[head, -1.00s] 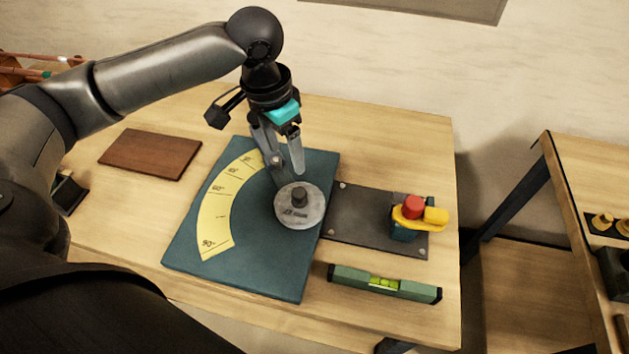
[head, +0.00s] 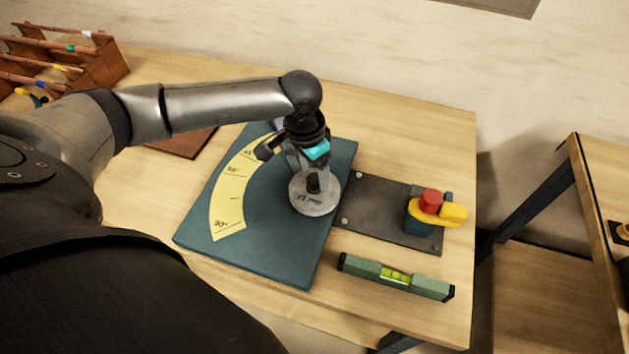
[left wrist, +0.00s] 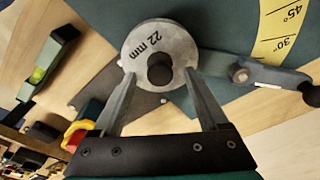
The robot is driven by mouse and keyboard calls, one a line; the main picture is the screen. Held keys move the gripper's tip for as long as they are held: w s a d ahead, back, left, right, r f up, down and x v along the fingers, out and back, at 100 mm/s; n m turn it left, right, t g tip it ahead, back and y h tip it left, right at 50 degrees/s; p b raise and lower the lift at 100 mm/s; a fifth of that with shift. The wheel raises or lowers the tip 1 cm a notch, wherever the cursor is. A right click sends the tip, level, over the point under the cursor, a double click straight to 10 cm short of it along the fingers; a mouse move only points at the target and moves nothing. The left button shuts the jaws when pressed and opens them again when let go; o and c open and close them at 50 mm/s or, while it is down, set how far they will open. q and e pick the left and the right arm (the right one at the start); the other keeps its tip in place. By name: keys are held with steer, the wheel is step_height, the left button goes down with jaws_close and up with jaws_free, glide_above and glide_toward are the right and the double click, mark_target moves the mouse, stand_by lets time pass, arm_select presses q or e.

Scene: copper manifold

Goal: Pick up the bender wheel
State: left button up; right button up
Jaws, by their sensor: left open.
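The bender wheel (head: 316,200) is a round grey metal disc with a dark central knob, sitting on the blue-green bender plate (head: 285,257). In the left wrist view the wheel (left wrist: 150,42) is marked "22 mm", and its dark knob (left wrist: 160,69) stands up in the middle. My left gripper (head: 313,180) is just above the wheel in the head view. In the left wrist view the left gripper's open fingers (left wrist: 160,78) stand on either side of the knob, with visible gaps and nothing held. My right gripper is not in view.
A yellow angle scale (head: 228,200) lies on the plate. A dark metal plate (head: 385,215) with a red-topped yellow and teal device (head: 432,203) is to the right. A green spirit level (head: 396,277) lies in front. A wooden rack (head: 65,60) stands at back left.

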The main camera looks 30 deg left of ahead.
arm_select(q)
step_height(320, 180, down, 2)
steer(key=shift+w+d+f, duration=0.1)
steer(key=shift+f, duration=0.1)
jaws_close()
stand_by(0.5)
steer(key=shift+r, duration=0.1)
